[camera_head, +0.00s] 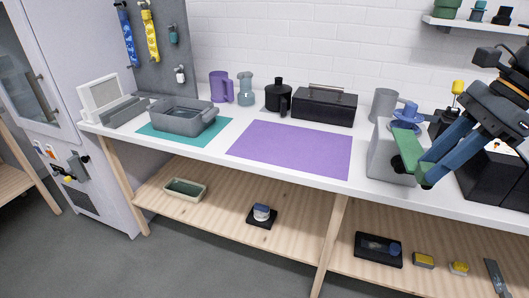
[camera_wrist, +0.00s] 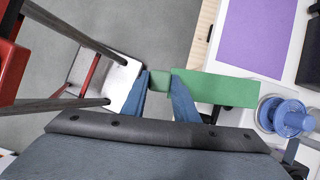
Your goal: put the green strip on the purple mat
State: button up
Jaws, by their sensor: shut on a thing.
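The green strip (camera_head: 407,148) is held in my gripper (camera_head: 424,168) at the right of the head view, in front of the bench's front edge. In the wrist view the strip (camera_wrist: 222,89) passes between the two blue fingers of my gripper (camera_wrist: 161,80), with its longer part out to the right. The purple mat (camera_head: 290,149) lies flat and bare on the white bench, left of my gripper. The mat also shows in the wrist view (camera_wrist: 252,38), beyond the strip. The strip is apart from the mat.
A grey block (camera_head: 385,155) and a blue spool-like thing (camera_head: 407,117) stand behind the strip. A black box (camera_head: 325,106) stands behind the mat. A grey basin (camera_head: 183,119) sits on a teal mat (camera_head: 222,127) to the left. A wooden shelf (camera_head: 215,200) runs below.

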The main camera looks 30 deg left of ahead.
aim_at(295, 140)
jog(key=u, duration=1)
jog(key=i, duration=1)
jog(key=z, duration=0.05)
